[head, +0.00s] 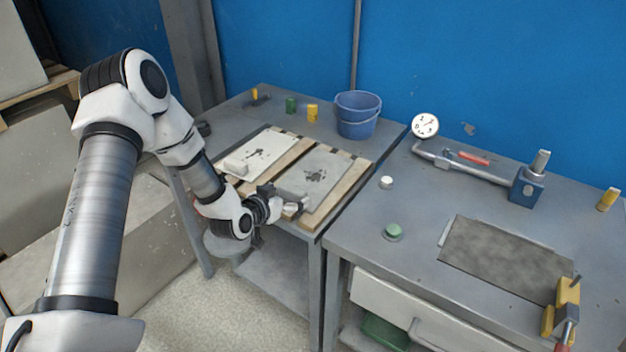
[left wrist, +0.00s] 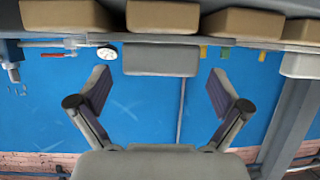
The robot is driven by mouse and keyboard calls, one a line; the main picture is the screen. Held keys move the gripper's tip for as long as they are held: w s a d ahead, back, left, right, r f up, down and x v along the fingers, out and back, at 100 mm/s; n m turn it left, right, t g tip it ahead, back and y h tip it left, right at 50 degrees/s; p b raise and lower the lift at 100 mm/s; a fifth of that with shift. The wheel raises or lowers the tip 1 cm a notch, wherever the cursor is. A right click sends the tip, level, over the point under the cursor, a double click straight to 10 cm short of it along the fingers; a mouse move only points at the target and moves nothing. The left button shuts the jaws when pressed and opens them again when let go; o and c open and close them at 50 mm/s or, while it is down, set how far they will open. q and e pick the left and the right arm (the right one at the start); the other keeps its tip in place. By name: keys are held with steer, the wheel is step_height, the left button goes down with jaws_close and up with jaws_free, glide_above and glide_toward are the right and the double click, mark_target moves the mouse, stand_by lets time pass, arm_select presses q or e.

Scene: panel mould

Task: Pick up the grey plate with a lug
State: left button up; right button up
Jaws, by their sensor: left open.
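The grey plate (head: 325,172) lies flat on wooden slats on the left table, with dark marks on its top. Its lug (head: 291,194) is at the near edge, partly hidden by my left gripper (head: 292,207). In the left wrist view, which looks upside down, the grey lug (left wrist: 160,60) sits between and beyond the two fingertips of my left gripper (left wrist: 160,92). The gripper is open, with gaps on both sides of the lug, and I see no contact. My right gripper is not in view.
A paler plate with a lug (head: 262,149) lies to the left. Blue buckets (head: 357,115) and small green and yellow cylinders stand behind. The right table holds a gauge (head: 424,125), a dark sheet (head: 505,252) and a yellow clamp (head: 566,300).

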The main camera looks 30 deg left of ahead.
arm_select(q)
steer(key=x, duration=0.4)
steer(key=shift+w, duration=0.1)
steer(key=c, duration=1.4)
steer(key=shift+r, duration=0.1)
steer(key=shift+c, duration=0.2)
steer(key=shift+r, duration=0.55)
step_height(320, 180, up, 2)
steer(key=shift+r, duration=0.15)
steer(key=s+d+b, duration=0.1)
steer(key=s+d, duration=0.3)
steer(key=s, duration=0.2)
steer(key=s+d+r+b, duration=0.1)
steer(key=s+d, duration=0.3)
steer(key=s, duration=0.3)
steer(key=shift+s+d+r+b, duration=0.2)
steer(key=shift+s+d+b, duration=0.1)
steer(key=shift+b, duration=0.1)
